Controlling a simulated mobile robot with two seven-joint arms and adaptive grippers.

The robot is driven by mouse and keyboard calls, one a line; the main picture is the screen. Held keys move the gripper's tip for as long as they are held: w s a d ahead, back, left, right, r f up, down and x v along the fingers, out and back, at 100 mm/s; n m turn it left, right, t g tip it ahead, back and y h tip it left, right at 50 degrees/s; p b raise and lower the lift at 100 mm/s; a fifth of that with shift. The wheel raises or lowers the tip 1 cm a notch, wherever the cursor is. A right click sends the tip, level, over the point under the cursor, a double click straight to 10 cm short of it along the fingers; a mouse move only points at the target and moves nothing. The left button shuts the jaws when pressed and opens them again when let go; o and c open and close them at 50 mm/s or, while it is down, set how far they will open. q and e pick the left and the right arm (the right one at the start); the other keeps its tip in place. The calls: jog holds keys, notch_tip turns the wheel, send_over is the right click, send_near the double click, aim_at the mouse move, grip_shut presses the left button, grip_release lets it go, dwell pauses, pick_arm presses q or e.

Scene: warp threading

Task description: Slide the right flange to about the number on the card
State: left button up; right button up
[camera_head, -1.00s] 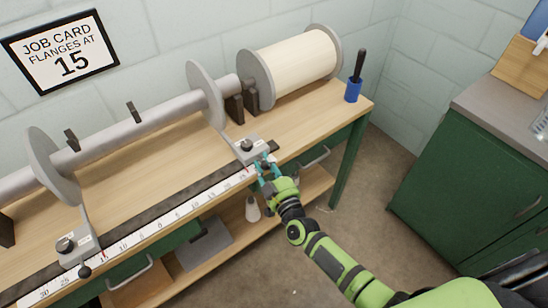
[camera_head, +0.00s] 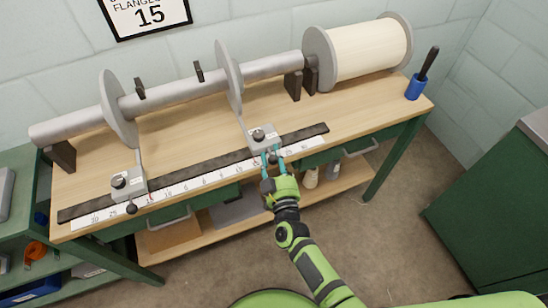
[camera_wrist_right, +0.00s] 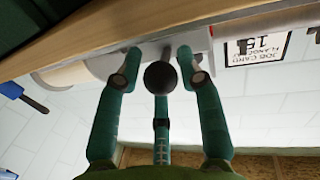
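The right flange (camera_head: 229,75) is a grey disc upright on the beam, joined by an arm to its slider block (camera_head: 264,139) on the dark rail. A round dark knob (camera_wrist_right: 160,77) sticks out from the block's front. My right gripper (camera_head: 271,158) has its green fingers on either side of this knob. In the right wrist view, small gaps show between the fingers (camera_wrist_right: 159,62) and the knob. The job card (camera_head: 150,15) reads 15. The white scale (camera_head: 190,184) runs along the rail; the block's exact reading is too small to tell. My left gripper is not in view.
The left flange (camera_head: 118,108) stands on the beam with its own slider block (camera_head: 128,184), near a 15 mark. A cream roll (camera_head: 370,55) and dark supports (camera_head: 293,85) are to the right. A blue holder (camera_head: 415,87) stands at the bench's right end.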

jog(key=shift+s+f, duration=0.1)
jog(key=shift+s, duration=0.3)
jog(key=s+d, duration=0.1)
jog(key=s, duration=1)
jog(key=shift+d, duration=0.4)
